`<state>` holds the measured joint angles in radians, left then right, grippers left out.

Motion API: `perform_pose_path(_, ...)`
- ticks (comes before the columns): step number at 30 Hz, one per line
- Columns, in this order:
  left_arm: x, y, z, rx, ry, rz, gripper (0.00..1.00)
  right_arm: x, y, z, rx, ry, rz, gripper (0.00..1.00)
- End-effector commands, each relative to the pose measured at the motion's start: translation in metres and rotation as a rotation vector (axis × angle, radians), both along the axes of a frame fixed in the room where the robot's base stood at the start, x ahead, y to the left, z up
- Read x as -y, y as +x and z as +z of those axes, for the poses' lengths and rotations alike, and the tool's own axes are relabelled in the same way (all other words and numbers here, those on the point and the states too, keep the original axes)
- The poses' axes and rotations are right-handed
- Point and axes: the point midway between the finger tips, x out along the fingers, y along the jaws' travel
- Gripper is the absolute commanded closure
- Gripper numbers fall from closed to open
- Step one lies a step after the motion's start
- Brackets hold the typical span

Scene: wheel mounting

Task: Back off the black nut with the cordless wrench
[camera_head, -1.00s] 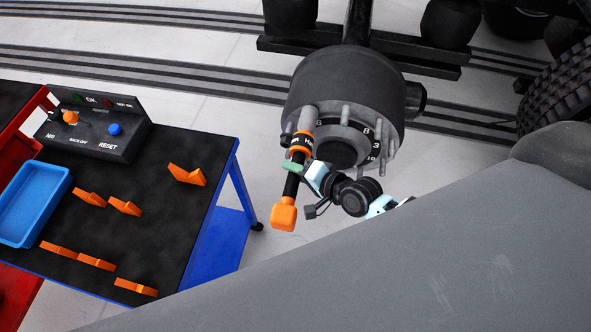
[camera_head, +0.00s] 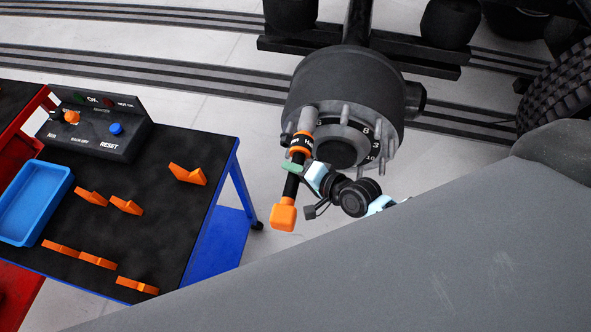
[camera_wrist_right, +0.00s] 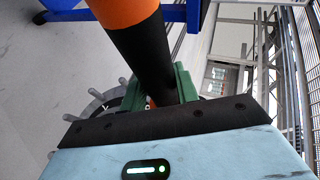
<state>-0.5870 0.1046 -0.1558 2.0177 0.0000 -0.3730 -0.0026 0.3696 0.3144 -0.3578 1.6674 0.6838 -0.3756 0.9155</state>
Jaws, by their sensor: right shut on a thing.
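The cordless wrench (camera_head: 283,216) is black with an orange end and an orange collar, and has a grey socket at its far end. My right gripper (camera_head: 292,168) is shut on its black shaft. The right wrist view also shows the wrench (camera_wrist_right: 150,55) between the green fingers (camera_wrist_right: 158,92). The socket is at the left side of the wheel hub (camera_head: 340,85), over or right beside a stud; I cannot tell which. A small dark piece shows left of the socket. I cannot make out the black nut for certain. My left gripper is not in view.
Several bare studs ring the hub's numbered face. On the left, a cart with a black top (camera_head: 150,225) holds a control box (camera_head: 95,135), a blue tray (camera_head: 32,205) and several orange holders. A large grey surface fills the lower right. A tyre (camera_head: 560,85) stands at the upper right.

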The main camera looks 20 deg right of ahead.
Motion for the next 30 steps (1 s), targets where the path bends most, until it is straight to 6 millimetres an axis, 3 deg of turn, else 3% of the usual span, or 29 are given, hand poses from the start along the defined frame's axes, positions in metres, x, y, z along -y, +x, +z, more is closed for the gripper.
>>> perform_pose_path(30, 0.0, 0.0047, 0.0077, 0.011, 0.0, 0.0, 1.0, 0.0018, 0.0034, 0.0075, 0.018, 0.002, -0.009, 1.0)
